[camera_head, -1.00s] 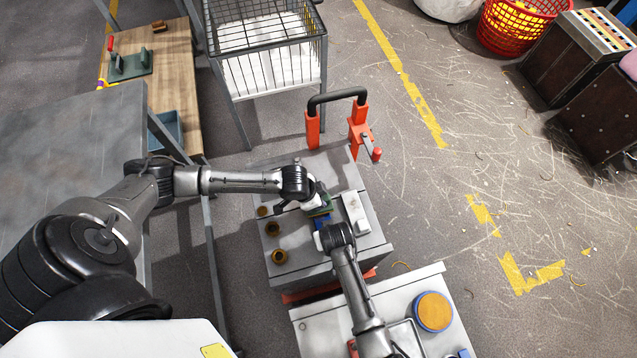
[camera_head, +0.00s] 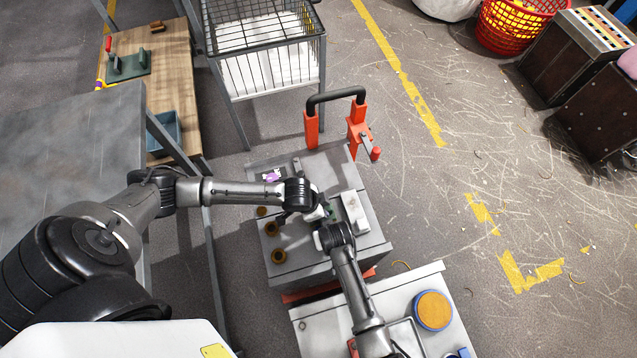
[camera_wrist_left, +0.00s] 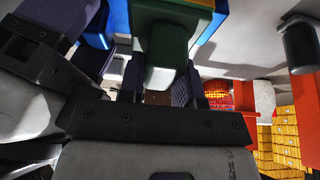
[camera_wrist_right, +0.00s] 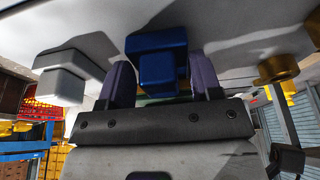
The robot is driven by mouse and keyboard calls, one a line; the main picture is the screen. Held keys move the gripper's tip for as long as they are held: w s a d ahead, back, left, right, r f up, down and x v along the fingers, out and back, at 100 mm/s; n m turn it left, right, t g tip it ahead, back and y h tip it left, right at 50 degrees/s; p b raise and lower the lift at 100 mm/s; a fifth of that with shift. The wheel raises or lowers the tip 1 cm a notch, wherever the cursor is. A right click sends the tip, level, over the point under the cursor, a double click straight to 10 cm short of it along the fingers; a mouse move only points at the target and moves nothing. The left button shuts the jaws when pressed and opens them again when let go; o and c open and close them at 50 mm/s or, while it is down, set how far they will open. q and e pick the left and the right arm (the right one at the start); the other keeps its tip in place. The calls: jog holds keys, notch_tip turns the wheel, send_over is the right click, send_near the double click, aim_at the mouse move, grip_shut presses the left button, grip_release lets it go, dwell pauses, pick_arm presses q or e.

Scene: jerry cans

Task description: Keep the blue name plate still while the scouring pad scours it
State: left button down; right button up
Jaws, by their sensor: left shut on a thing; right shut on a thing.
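The scouring pad (camera_wrist_left: 165,50) is green and sits between my left gripper's (camera_wrist_left: 160,85) dark fingers; a bit of its green (camera_head: 332,211) shows in the head view. The blue name plate (camera_wrist_right: 157,66) is between the purple fingers of my right gripper (camera_wrist_right: 157,85). In the left wrist view the plate (camera_wrist_left: 118,20) shows close beside the pad; whether they touch is unclear. In the head view my left gripper (camera_head: 318,209) and right gripper (camera_head: 324,236) are close together over the grey cart top (camera_head: 300,250), and they mostly hide plate and pad.
A pale block (camera_head: 355,212) stands just right of the grippers. Several brass caps (camera_head: 278,256) are on the left side of the cart top. A small purple item (camera_head: 271,175) lies toward the back. An orange frame with black handle (camera_head: 336,97) rises behind.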

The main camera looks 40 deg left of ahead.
pick_arm(q)
jog(key=shift+w+a+f, duration=0.1)
jog(key=shift+w+a, duration=0.35)
jog(key=shift+a, duration=0.35)
jog(key=shift+w+a, duration=0.45)
jog(key=shift+a, duration=0.3)
jog(key=shift+s+d, duration=0.1)
jog(key=shift+s+d, duration=0.45)
jog(key=shift+d, duration=0.3)
jog(key=shift+s+d, duration=0.4)
jog(key=shift+d, duration=0.35)
jog(key=shift+r, duration=4.05)
jog(key=shift+f, duration=0.15)
jog(key=shift+d+f, duration=0.15)
jog(key=shift+f, duration=2.75)
jog(key=shift+s+f, duration=0.1)
jog(key=shift+f, duration=0.5)
